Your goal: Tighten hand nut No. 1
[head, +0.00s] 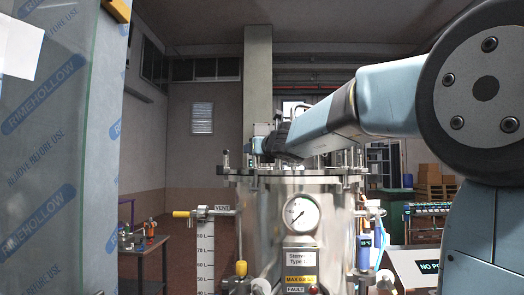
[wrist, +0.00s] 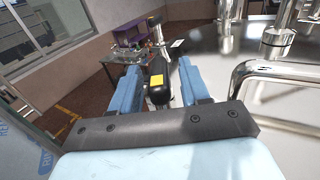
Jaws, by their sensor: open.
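A steel vessel (head: 290,215) with a round flanged lid (head: 300,172) stands ahead in the head view. Several upright metal fasteners, such as one at the left rim (head: 226,160), stand around the lid; no number is readable on them. My gripper (head: 258,143) is over the left part of the lid. In the wrist view, my gripper (wrist: 159,68) is open, with its blue fingers on either side of a dark piece with a yellow label (wrist: 157,84). I cannot tell whether this is hand nut No. 1, or whether the fingers touch it. The polished lid also shows in the wrist view (wrist: 225,65).
A bent steel handle (wrist: 240,80) and metal posts (wrist: 278,38) rise from the lid right of my gripper. A film-wrapped panel (head: 45,170) stands at left; a small table (head: 146,244) is behind.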

